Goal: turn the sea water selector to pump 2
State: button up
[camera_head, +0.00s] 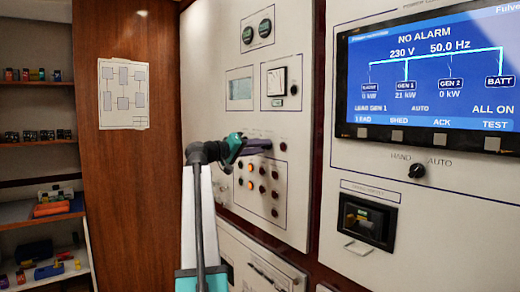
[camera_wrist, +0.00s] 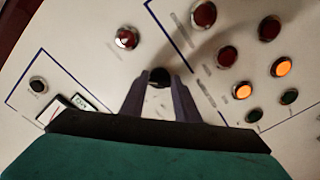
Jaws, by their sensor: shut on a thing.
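A black selector knob (camera_wrist: 159,76) sits on the white panel, with its top showing between the two fingers in the wrist view. Its label is not readable, so I cannot confirm by text that it is the sea water selector. My gripper (camera_wrist: 158,88) is shut on this knob, with a dark finger on either side. In the head view my gripper (camera_head: 258,146) reaches the panel just above the lamp and button rows, and it hides the knob there. Which position the knob points to cannot be told.
Orange, red and green lamps or buttons (camera_wrist: 283,67) stand close to the right of the fingers in the wrist view. A red lamp (camera_wrist: 127,38) is at upper left. In the head view, a HAND-AUTO knob (camera_head: 416,170) is below the screen (camera_head: 430,75), and shelves (camera_head: 40,141) stand far left.

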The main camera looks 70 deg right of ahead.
jog(key=o, duration=1)
jog(key=shift+o, duration=0.2)
jog(key=v, duration=1.3)
jog(key=shift+w+a, duration=0.25)
jog(key=shift+a, duration=0.1)
